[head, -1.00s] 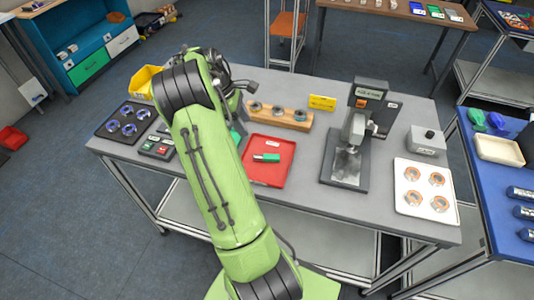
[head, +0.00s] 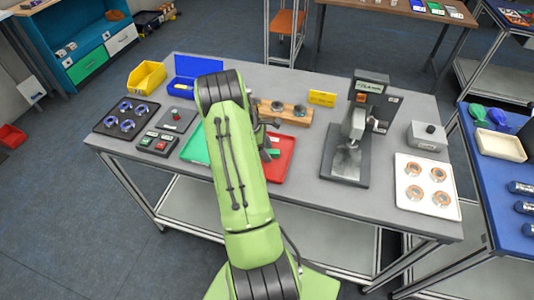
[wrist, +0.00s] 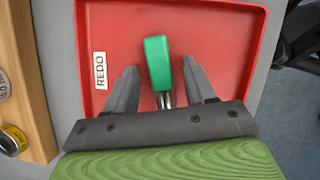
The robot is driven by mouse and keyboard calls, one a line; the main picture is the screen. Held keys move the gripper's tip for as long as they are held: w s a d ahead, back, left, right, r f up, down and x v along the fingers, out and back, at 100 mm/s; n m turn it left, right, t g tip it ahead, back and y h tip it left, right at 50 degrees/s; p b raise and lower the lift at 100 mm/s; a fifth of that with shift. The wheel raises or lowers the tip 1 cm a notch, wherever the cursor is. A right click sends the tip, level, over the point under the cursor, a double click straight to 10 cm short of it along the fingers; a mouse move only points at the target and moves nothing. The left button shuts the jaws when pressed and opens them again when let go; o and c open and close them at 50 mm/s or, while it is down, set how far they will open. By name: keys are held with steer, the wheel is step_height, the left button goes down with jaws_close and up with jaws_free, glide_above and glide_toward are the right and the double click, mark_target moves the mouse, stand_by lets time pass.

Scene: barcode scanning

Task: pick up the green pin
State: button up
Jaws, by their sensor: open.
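The green pin (wrist: 158,62) has a green block head and a metal shank. It lies in the red tray (wrist: 225,40), which carries a REDO label. My gripper (wrist: 162,82) is open above the tray, with one finger on each side of the pin and gaps on both sides. Whether the fingers are down at the pin's height I cannot tell. In the head view the red tray (head: 284,165) is partly hidden by my arm, and only a bit of the green pin (head: 273,153) shows beside my gripper.
A wooden block with rings (head: 295,114) stands behind the red tray. A press (head: 347,150) stands to its right. A green tray (head: 196,149) lies to the left, partly behind my arm. A blue bin (head: 183,87) and yellow bin (head: 147,77) stand behind left.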

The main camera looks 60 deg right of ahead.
steer(key=shift+c, duration=0.3)
jaws_close()
